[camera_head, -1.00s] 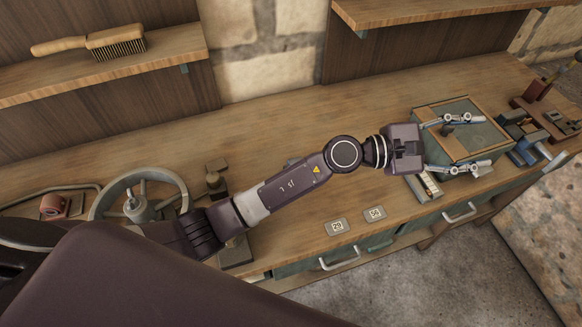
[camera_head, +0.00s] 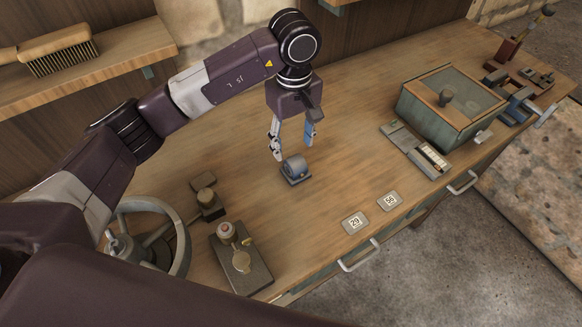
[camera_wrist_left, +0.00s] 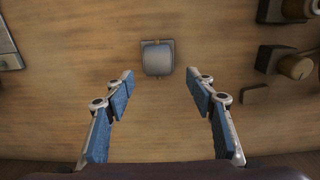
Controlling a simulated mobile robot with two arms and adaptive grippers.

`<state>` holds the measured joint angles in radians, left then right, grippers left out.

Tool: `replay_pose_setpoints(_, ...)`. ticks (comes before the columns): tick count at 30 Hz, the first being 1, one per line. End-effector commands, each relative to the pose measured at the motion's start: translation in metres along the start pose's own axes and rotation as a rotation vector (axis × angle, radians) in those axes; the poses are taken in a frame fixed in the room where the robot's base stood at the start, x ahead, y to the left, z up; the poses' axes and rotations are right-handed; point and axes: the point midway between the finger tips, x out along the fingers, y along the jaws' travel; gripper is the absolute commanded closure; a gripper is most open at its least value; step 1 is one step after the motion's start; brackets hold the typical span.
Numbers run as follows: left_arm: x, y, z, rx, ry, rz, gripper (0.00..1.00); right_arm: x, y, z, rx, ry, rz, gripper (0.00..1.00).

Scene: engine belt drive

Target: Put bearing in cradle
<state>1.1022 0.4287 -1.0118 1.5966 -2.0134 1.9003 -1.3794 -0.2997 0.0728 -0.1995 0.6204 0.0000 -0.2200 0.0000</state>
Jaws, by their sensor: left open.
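A small blue-grey piece (camera_head: 294,168) with a rounded top sits on the bench, on a dark square base. It also shows in the left wrist view (camera_wrist_left: 157,59), a little beyond the fingertips. I cannot tell whether it is the bearing, the cradle, or one in the other. My left gripper (camera_head: 293,148) points down just above and behind this piece. Its fingers (camera_wrist_left: 161,80) are apart with nothing between them. My right gripper is not in view.
A dark plate (camera_head: 258,280) with a capped post and a brass part stands at the front. A handwheel (camera_head: 180,258) is at left. A glass-lidded box (camera_head: 432,112) and a tray (camera_head: 407,139) are at right. Two number tags (camera_head: 355,223) lie near the front edge. The middle bench is clear.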

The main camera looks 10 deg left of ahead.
Motion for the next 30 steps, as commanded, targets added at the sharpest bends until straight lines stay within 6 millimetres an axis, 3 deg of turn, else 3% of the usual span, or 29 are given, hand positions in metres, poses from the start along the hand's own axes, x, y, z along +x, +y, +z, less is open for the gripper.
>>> replay_pose_setpoints(18,0.07,0.002,0.005,0.0,-0.005,-0.004,0.49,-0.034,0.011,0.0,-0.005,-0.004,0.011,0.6)
replay_pose_setpoints(27,0.076,0.002,0.004,0.002,-0.002,-0.001,0.49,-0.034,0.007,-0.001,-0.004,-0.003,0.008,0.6)
replay_pose_setpoints(30,0.075,0.002,0.005,0.002,-0.002,-0.001,0.6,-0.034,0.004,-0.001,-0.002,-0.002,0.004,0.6)
